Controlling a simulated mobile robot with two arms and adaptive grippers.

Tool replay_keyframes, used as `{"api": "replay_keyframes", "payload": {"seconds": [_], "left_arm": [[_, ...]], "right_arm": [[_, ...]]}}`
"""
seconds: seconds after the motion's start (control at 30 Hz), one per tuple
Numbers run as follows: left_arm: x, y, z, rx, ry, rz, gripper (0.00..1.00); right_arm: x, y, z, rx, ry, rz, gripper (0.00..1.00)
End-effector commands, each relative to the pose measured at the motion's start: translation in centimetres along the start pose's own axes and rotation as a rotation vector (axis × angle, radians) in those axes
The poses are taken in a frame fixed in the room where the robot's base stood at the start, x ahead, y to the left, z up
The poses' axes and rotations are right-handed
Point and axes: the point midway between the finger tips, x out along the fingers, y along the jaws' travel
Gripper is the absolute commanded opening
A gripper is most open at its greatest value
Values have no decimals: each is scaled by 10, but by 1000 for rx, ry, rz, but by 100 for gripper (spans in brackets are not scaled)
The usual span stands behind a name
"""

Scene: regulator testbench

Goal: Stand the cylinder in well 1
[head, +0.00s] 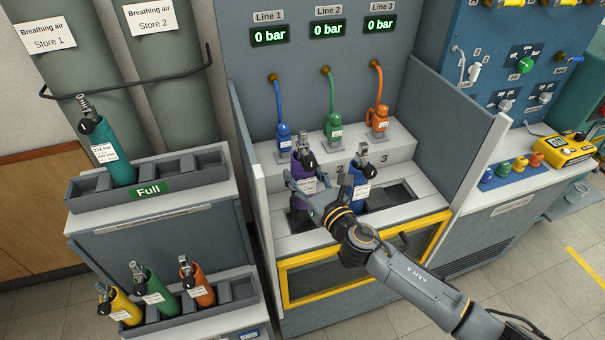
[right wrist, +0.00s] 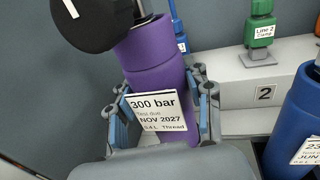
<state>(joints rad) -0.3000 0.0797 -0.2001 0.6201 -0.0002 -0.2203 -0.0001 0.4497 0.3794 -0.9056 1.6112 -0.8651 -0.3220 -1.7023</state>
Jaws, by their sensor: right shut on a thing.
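A purple cylinder (head: 301,171) with a black-capped valve and a white "300 bar" tag is at the left of the test bench, over well 1 (head: 298,219). My right gripper (head: 310,187) is shut on it. In the right wrist view, the fingers (right wrist: 160,112) lie on both sides of the purple cylinder (right wrist: 158,68), which looks roughly upright. My left gripper is not in view.
A blue cylinder (head: 356,186) stands close to the right, by the number 2 plate (right wrist: 264,95). The well by number 3 (head: 398,192) is empty. Grey side walls and a yellow-framed front guard (head: 372,258) bound the bench. Racks (head: 205,185) with other cylinders stand left.

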Motion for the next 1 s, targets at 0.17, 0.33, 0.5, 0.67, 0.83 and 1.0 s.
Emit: {"api": "replay_keyframes", "payload": {"seconds": [0.17, 0.33, 0.5, 0.67, 0.83, 1.0], "left_arm": [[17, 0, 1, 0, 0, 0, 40], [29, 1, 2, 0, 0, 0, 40], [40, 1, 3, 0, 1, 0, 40], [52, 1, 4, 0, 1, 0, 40], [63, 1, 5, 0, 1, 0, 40], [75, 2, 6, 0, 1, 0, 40]], "right_arm": [[1, 0, -14, 0, -7, 1, 6], [1, 0, -27, 0, -7, 1, 6], [1, 0, -40, 0, -7, 1, 6], [1, 0, -53, 0, -7, 1, 6], [1, 0, -66, -1, -8, 1, 6], [1, 0, -80, 1, -7, 1, 6]]}}
